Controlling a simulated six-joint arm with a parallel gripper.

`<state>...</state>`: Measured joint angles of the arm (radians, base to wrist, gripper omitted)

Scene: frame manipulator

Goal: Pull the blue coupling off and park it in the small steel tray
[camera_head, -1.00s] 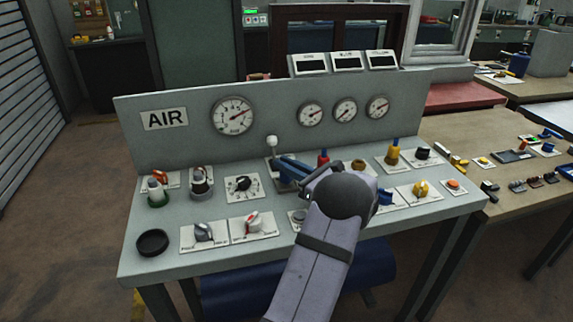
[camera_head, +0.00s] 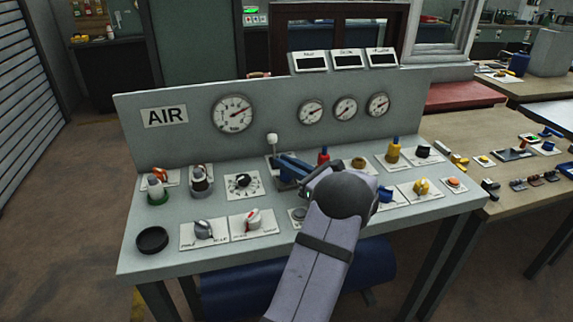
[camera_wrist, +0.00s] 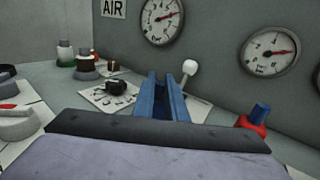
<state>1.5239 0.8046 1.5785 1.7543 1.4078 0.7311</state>
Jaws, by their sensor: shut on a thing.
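My gripper (camera_head: 279,162) has blue fingers and reaches over the middle of the grey console, close beside a white-knobbed lever (camera_head: 272,142). The fingers also show in the wrist view (camera_wrist: 161,78). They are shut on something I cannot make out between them. A blue cylinder in a red base (camera_head: 323,157) stands on the console to the right of the gripper; in the wrist view it is clear of the fingers (camera_wrist: 260,113). Which blue part is the coupling I cannot tell. I cannot make out the small steel tray for certain.
A black dial (camera_head: 242,181) lies left of the fingers. A black round dish (camera_head: 152,240) sits at the console's front left. Two upright fittings (camera_head: 201,183) stand behind it. The gauge panel (camera_head: 275,115) rises behind. A wooden bench (camera_head: 470,150) with small parts is right.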

